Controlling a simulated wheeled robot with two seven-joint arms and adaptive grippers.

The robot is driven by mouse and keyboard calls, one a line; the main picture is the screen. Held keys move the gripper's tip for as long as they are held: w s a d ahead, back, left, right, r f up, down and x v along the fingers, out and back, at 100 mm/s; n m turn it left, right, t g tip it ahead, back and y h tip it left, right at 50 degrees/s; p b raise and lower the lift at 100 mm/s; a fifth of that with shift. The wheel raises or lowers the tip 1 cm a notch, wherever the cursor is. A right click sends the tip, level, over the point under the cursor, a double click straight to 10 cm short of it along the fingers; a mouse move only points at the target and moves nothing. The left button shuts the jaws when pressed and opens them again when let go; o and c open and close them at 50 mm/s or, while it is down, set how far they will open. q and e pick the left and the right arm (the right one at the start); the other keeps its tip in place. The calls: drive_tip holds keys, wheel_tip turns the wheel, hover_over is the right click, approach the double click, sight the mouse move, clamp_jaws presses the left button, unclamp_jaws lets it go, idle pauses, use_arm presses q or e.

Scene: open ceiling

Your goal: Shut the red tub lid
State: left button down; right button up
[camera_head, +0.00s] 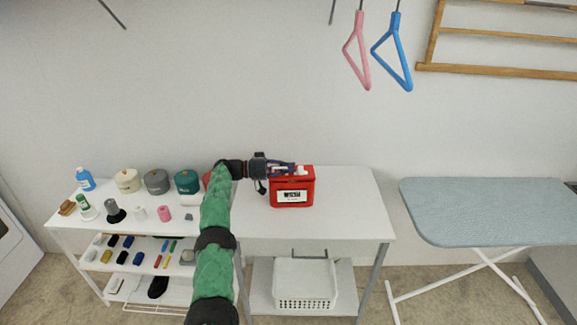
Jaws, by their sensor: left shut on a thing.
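The red tub (292,188) stands on the right half of the white table, with a white label on its front. My left arm, in a green sleeve, reaches up from the bottom and bends right. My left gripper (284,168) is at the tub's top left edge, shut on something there. It looks like the tub's lid, but the fingers hide most of it. Something white shows at the tub's top. How far the lid is open is too small to tell. My right gripper is not in view.
Several pots, including a teal one (187,181), and small items fill the table's left end. The white table (345,205) is clear right of the tub. A white basket (304,282) sits on the shelf below. An ironing board (490,208) stands at the right.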

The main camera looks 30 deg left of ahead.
use_arm(q)
drive_tip(key=shift+s+d+f+m+p, duration=0.15)
drive_tip(key=shift+f+m+p, duration=0.2)
drive_tip(key=shift+f+m, duration=0.05)
idle(0.6)
drive_tip(key=c, duration=1.4)
unclamp_jaws()
drive_tip(key=shift+o, duration=0.2)
drive_tip(key=shift+r, duration=0.15)
